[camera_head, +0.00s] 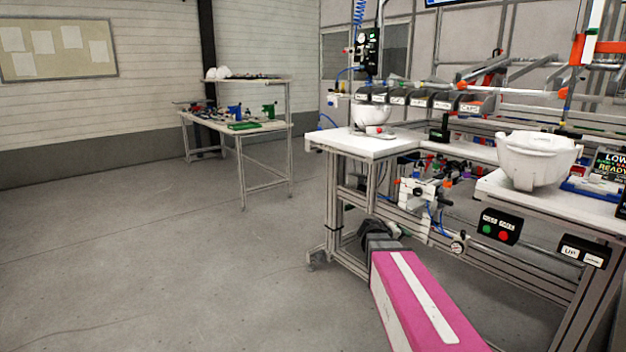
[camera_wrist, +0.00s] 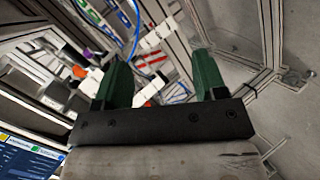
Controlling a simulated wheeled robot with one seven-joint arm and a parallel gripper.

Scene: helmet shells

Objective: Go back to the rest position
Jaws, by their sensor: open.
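My gripper (camera_wrist: 160,75) shows in the wrist view with its two green fingers set wide apart and nothing between them. Behind the fingers are the aluminium frame, blue hoses and small fittings of the workstation. In the head view my pink arm reaches in from the bottom, low in front of the workstation frame. Its dark end sits beside the frame leg, and the fingers cannot be made out there. A white helmet shell (camera_head: 537,160) stands on the right white table (camera_head: 490,184). Another white shell (camera_head: 371,114) is at the back of the left white table (camera_head: 375,147).
A button box (camera_head: 500,227) and an UP switch box (camera_head: 582,251) hang on the workstation's front rail. A pneumatic unit (camera_head: 424,192) sits below the tabletops. A second bench (camera_head: 235,128) stands at the far left wall. The grey floor (camera_head: 150,260) on the left is clear.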

